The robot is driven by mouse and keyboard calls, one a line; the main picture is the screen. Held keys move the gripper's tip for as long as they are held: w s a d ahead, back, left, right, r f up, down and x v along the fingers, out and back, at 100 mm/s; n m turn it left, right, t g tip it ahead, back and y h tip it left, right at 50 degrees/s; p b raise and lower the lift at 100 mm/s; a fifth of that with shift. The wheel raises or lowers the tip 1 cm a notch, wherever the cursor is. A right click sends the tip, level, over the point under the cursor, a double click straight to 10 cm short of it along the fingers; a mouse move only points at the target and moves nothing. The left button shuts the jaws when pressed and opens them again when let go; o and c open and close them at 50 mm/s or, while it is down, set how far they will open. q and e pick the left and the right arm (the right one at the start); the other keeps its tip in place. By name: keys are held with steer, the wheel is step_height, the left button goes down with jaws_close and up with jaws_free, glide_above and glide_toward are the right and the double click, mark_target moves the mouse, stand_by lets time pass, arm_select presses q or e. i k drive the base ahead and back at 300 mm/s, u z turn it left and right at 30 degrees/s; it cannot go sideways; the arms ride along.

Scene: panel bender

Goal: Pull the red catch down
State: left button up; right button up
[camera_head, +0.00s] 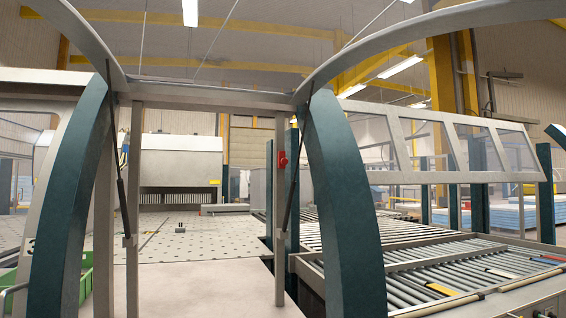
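A small red catch (282,159) is on the upright grey post right of the middle of the head view, at about mid-height. It is small in the picture, and I cannot tell its exact position or shape. Neither of my grippers can be made out in this view, so nothing of mine is seen touching the catch.
Teal curved frame members (345,200) and (70,200) stand on both sides of the opening. A pale perforated table (195,240) lies behind it. A roller conveyor (430,270) fills the right. A green crate (86,277) is at the lower left.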

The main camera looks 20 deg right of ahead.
mark_target(282, 161)
steer(key=z, duration=0.35)
steer(key=i, duration=0.3)
steer(key=z, duration=0.65)
steer(key=i, duration=1.2)
steer(key=u, duration=0.6)
